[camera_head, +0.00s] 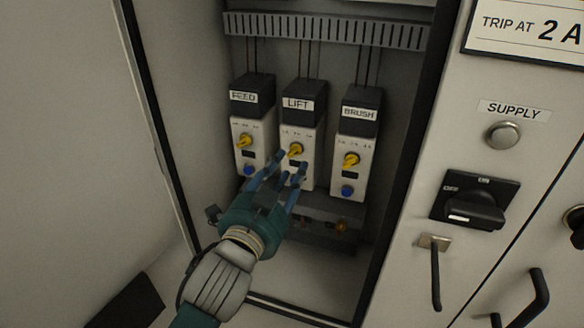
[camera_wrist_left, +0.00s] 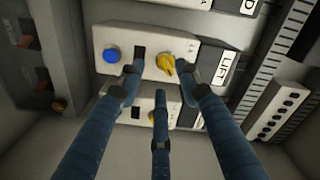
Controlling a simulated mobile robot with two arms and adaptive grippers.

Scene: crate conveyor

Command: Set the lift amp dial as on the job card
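The LIFT unit (camera_head: 303,135) is the middle of three white units with black tops in the open cabinet. Its yellow dial (camera_head: 296,149) shows just beyond my fingers; its exact setting is too small to read. My left gripper (camera_head: 286,166) is in front of the unit's lower half, fingers spread and empty. In the left wrist view the dial (camera_wrist_left: 167,66) appears ahead, between the outer fingertips (camera_wrist_left: 163,72), with the LIFT label (camera_wrist_left: 228,68) to its right. I cannot tell whether a finger touches the unit. A sign (camera_head: 530,30) reads "TRIP AT 2 A", cut off at the right. My right gripper is out of view.
The FEED unit (camera_head: 248,130) stands left of LIFT and the BRUSH unit (camera_head: 357,140) right, each with a yellow dial and blue button. A slotted duct (camera_head: 325,28) runs above. Right of the opening are a SUPPLY lamp (camera_head: 503,134) and a black OFF/ON switch (camera_head: 475,203).

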